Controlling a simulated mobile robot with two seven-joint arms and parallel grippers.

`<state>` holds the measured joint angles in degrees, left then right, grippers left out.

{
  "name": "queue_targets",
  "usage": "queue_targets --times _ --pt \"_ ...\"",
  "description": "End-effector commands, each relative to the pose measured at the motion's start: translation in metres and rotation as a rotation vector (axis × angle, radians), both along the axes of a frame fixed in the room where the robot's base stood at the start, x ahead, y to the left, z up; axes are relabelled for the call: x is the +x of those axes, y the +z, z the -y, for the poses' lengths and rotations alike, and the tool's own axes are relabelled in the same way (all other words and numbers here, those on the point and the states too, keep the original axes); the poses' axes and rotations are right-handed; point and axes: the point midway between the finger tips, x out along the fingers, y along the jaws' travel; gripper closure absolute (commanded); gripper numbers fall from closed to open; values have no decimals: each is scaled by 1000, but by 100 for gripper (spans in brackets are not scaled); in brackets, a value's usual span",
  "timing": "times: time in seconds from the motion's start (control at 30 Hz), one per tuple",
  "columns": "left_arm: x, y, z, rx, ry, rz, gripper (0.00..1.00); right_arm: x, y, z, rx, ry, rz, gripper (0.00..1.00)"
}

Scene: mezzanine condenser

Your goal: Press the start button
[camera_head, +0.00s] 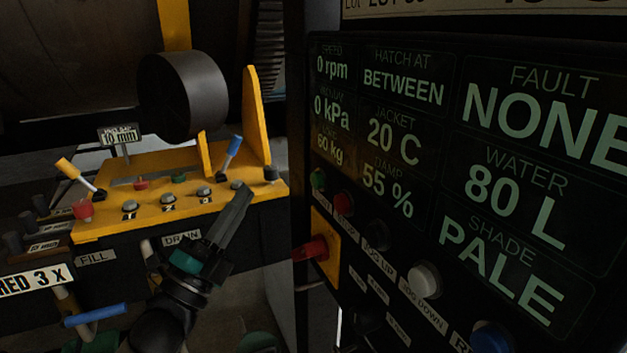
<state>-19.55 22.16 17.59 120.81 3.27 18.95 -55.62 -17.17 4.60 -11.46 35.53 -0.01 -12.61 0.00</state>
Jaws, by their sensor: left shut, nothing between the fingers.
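A green button (318,179) sits at the left end of the button row under the display on the dark panel at right. I cannot read a start label on it. A red button (343,204) is just right of it. My left gripper (241,192) points up and to the right, with its fingers together and nothing between them. In the picture its tips are left of the green button, in front of the yellow console; I see no contact with the green button. My right gripper is not in view.
The panel also has a black button (376,235), a white button (424,279), a blue button (491,338) and a red rotary handle (316,249) on a yellow plate. The yellow console (150,219) carries levers, switches and another green button (179,178).

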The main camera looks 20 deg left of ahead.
Motion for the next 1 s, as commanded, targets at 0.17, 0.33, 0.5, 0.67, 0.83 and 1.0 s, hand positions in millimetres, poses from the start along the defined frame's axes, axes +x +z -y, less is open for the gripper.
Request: queue_targets --times 0.17,0.33,0.5,0.67,0.83,1.0 --pt "12 0 10 -4 0 2 100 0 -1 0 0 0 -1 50" --pt "31 0 26 -4 0 2 100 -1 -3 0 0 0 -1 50" --pt "49 0 41 -3 0 2 100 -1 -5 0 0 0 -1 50" --pt "60 0 50 -3 1 -1 100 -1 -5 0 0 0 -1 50" --pt "65 0 56 -1 -1 0 100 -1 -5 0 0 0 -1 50" --pt "66 0 56 -1 -1 -1 100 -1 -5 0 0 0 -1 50"
